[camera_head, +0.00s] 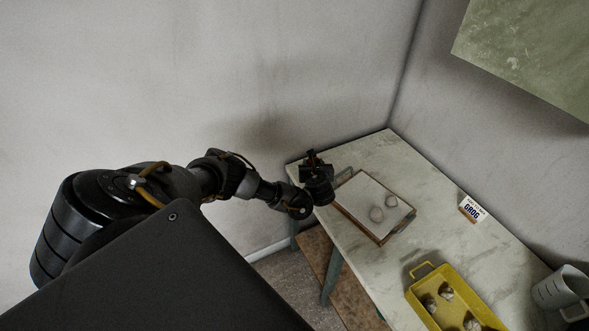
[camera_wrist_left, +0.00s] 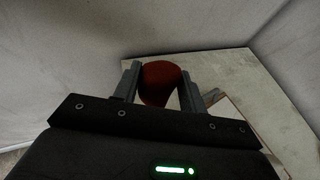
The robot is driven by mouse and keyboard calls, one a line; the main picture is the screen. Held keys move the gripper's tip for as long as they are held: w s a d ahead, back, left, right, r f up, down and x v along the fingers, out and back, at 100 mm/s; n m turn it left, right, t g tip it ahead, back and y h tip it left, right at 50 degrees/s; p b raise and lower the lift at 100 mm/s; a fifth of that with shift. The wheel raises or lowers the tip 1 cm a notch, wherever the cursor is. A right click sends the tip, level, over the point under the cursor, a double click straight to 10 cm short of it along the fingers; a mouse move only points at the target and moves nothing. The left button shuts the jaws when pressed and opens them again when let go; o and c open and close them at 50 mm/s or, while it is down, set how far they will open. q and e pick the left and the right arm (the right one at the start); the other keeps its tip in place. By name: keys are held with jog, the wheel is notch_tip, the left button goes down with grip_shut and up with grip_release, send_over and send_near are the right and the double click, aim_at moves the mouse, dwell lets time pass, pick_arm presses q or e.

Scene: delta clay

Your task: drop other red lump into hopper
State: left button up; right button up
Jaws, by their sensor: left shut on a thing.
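My left gripper (camera_head: 316,168) is over the far left end of the table in the head view. In the left wrist view the left gripper (camera_wrist_left: 165,84) is shut on a red lump (camera_wrist_left: 160,80), which sits between its two fingers. The lump is raised above the table, and its lower part is hidden by the gripper body. In the head view the lump cannot be made out behind the dark gripper. I cannot pick out a hopper in either view. My right gripper is not in view.
A pale marbled table (camera_head: 440,200) runs along the wall. A yellow tray (camera_head: 424,270) holds several brownish lumps. A GROG box (camera_head: 472,209) and a grey jug (camera_head: 560,290) stand at right.

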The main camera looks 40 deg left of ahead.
pick_arm(q)
jog(key=w+d+r+m+t+h, duration=0.25)
jog(key=d+r+m+h, duration=0.25)
jog(key=d+r, duration=1.1)
jog(key=s+d+r+m+t+h+b, duration=0.2)
jog(key=s+d+r+m+h+b, duration=0.25)
jog(key=d, duration=0.45)
jog(key=s+a+f+b, duration=0.1)
jog(key=s+f+b, duration=0.4)
jog(key=b, duration=0.5)
notch_tip(320, 180, down, 2)
jog(key=shift+s+a+f, duration=0.1)
jog(key=shift+s+a, duration=0.05)
jog(key=shift+a, duration=0.25)
